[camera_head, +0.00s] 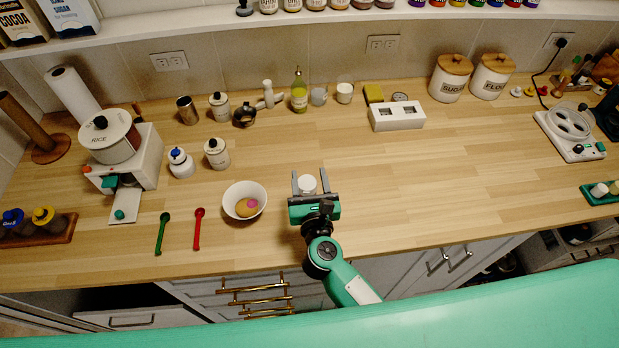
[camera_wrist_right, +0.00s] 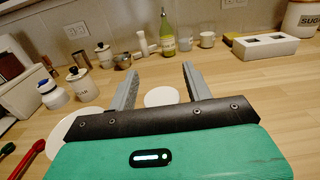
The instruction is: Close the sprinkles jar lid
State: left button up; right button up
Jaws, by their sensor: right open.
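My right gripper (camera_head: 307,177) is open, low over the front middle of the counter. A small white round item (camera_head: 307,184) lies between its fingers, with a gap visible; it shows as a white disc in the right wrist view (camera_wrist_right: 161,96). The gripper body hides its near side, so I cannot tell whether it is a lid or a jar top. A white jar with a blue cap (camera_head: 180,163) stands upright at left; it also shows in the wrist view (camera_wrist_right: 52,94). No sprinkles label is readable. My left gripper is not in view.
A white bowl (camera_head: 230,205) stands left of the gripper, with red (camera_head: 198,230) and green (camera_head: 163,234) spoons beyond. A lidded canister (camera_head: 217,155) stands behind the bowl. A white box (camera_head: 397,117) and sugar canister (camera_head: 449,80) are at the back. The counter's right middle is clear.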

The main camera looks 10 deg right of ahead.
jog(key=s+b, duration=0.5)
jog(key=s, duration=0.8)
jog(key=shift+s, duration=0.35)
